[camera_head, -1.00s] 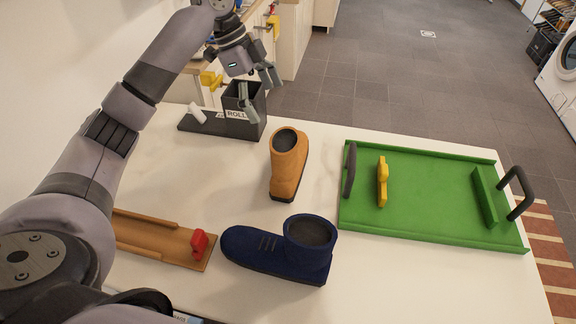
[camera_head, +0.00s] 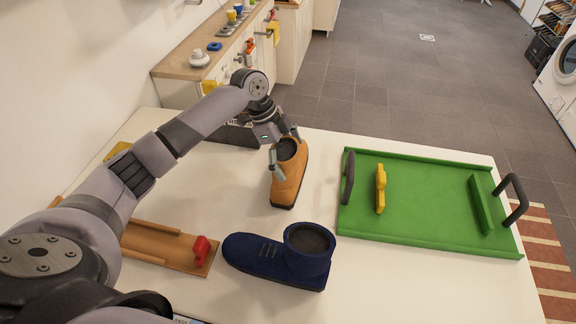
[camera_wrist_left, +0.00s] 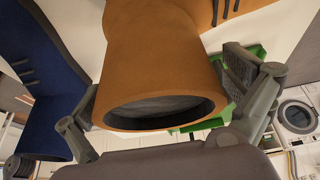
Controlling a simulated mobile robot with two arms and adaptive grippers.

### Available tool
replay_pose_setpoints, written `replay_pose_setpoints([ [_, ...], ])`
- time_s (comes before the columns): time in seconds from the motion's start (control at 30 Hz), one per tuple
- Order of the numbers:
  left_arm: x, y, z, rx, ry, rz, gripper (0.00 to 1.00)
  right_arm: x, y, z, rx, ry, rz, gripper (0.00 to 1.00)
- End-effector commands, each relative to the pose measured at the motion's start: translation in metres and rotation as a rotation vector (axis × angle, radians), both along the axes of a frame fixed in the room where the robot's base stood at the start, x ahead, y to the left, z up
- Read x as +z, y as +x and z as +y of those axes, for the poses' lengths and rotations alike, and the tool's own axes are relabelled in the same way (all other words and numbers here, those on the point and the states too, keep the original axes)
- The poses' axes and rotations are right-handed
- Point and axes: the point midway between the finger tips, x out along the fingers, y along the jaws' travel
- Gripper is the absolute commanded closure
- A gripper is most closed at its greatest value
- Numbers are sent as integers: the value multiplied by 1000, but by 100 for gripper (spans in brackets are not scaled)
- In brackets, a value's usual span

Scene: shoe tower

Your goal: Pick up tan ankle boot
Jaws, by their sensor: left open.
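The tan ankle boot (camera_head: 289,182) stands upright near the middle of the white table in the head view. My left gripper (camera_head: 287,157) is open at the boot's top, with its fingers on either side of the shaft. In the left wrist view the boot (camera_wrist_left: 160,60) fills the middle, its dark opening facing the camera. The left gripper's fingers (camera_wrist_left: 166,126) flank the shaft there; whether they touch it I cannot tell. My right gripper is not in view.
A green tray (camera_head: 430,200) with a yellow piece and dark handles is to the right. A brown wooden tray (camera_head: 150,238) with a red piece (camera_head: 201,250) is to the left. Bare table surrounds the tan boot.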

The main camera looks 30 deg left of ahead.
Motion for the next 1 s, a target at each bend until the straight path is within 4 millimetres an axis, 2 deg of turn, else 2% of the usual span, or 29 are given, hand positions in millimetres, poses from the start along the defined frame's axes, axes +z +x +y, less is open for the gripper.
replay_pose_setpoints([
  [0.13, -10, 1, -4, -1, 1, 0, 0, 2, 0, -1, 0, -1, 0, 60],
  [0.37, -10, 1, -4, -1, 1, -1, 1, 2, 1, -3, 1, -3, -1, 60],
  [1.0, -10, 1, -4, 1, 1, -2, 44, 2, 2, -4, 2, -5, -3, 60],
])
